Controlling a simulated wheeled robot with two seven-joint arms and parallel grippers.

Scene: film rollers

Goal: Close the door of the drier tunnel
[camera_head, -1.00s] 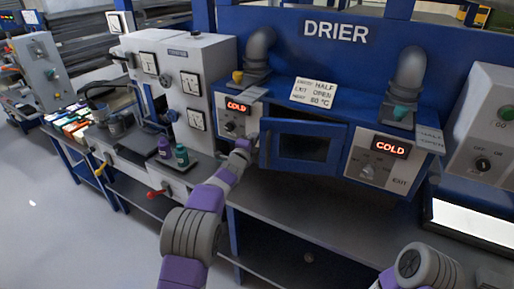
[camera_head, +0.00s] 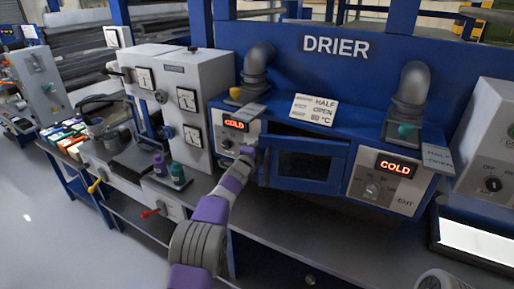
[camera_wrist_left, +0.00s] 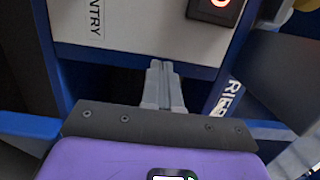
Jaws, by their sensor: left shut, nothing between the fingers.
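The drier tunnel's blue door (camera_head: 308,168), with a dark window, is in the middle of the head view. It stands ajar, with a dark gap along its top edge. My left gripper (camera_head: 248,151) is at the door's left edge, beside the entry panel (camera_head: 234,132). Whether it touches the door cannot be told. In the left wrist view its fingers (camera_wrist_left: 160,75) are shut together and empty, pointing toward the white entry panel (camera_wrist_left: 120,35). My right gripper is out of view.
The exit panel (camera_head: 388,180) with a COLD display is right of the door. Grey pipes (camera_head: 408,90) rise above. A grey bench (camera_head: 330,225) runs below the drier. Purple and green bottles (camera_head: 177,173) stand left of my left arm.

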